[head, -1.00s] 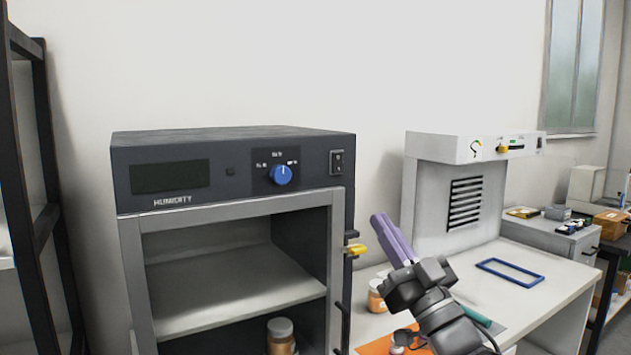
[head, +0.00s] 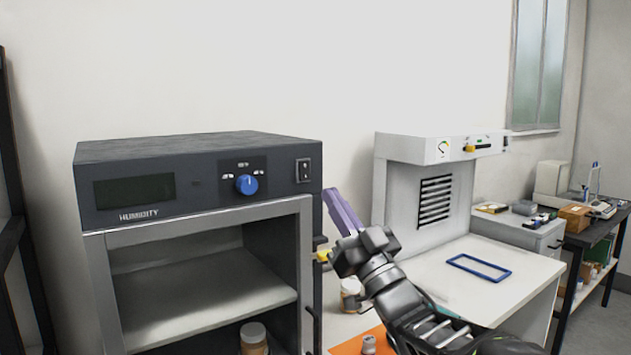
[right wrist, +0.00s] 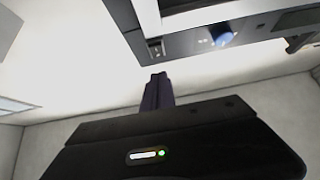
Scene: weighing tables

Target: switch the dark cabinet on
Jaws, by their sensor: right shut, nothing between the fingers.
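The dark cabinet (head: 200,180) stands at the left in the head view, with a blank dark display (head: 134,191), a blue knob (head: 247,184) and a rocker power switch (head: 304,170) at the right end of its front panel. The switch also shows in the right wrist view (right wrist: 156,48). My right gripper (head: 330,196), with purple fingers, is shut and empty. Its tips are just right of and slightly below the switch, apparently apart from it. In the right wrist view its fingers (right wrist: 158,80) point up toward the panel. My left gripper is not in view.
The cabinet's lower compartment is open at the front and holds a jar (head: 254,338). A yellow latch (head: 322,256) juts from its right side. A white hooded bench (head: 425,190) stands to the right with a blue frame (head: 479,267) on it. A dark rack stands at far left.

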